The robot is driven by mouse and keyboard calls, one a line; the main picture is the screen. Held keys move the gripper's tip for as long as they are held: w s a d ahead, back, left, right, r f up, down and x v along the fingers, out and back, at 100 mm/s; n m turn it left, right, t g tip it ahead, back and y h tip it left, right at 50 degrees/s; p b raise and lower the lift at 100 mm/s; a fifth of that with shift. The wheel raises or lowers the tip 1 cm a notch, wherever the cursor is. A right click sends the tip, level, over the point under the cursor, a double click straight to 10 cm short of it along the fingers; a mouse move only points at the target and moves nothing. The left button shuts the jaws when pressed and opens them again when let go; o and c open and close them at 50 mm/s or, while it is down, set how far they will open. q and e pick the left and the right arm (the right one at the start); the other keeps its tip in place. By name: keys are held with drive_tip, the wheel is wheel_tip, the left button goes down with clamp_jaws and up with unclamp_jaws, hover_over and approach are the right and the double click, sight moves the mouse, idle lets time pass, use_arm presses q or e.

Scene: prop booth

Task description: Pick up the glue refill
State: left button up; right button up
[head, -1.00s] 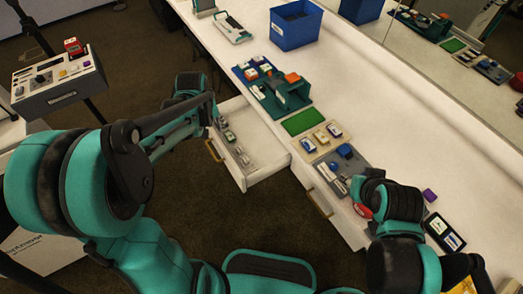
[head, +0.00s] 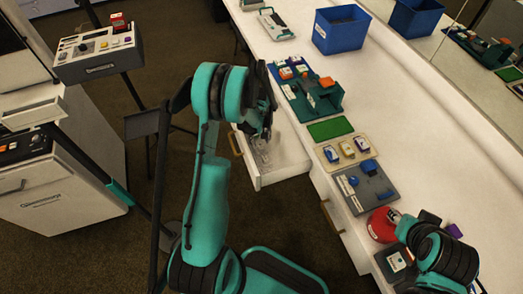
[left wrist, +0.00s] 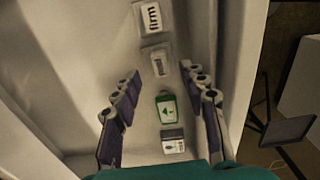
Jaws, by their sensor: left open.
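My left gripper (left wrist: 161,74) is open over the pulled-out white drawer (left wrist: 72,85). Between its purple-padded fingers lies a green piece with a white label (left wrist: 166,108). A small grey, white and dark box (left wrist: 173,142) lies just below it in the picture. A clear pack (left wrist: 158,62) and a pack with black stripes (left wrist: 152,18) lie farther up. I cannot tell by name which piece is the glue refill. In the head view my left gripper (head: 262,138) hides much of the drawer (head: 288,168). My right gripper (head: 396,214) is beside a red round thing (head: 380,226); its fingers are unclear.
The white counter (head: 410,130) carries a blue bin (head: 340,28), a teal tool holder (head: 325,97), a green mat (head: 330,129), a beige tray (head: 328,163) and a grey tray (head: 383,192). A control box (head: 98,48) stands at left. Drawer walls flank the left gripper closely.

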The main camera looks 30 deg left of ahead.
sight(261, 147)
use_arm(q)
drive_tip(key=f, duration=0.1)
drive_tip(key=f+b, duration=0.1)
drive_tip(key=f, duration=0.1)
drive_tip(key=shift+s+d+f, duration=0.1)
drive_tip(key=shift+s+d, duration=0.15)
drive_tip(key=shift+f+b, duration=0.3)
drive_tip(key=shift+f, duration=0.05)
drive_tip(key=shift+r, duration=0.1)
clamp_jaws()
drive_tip(key=shift+r, duration=0.1)
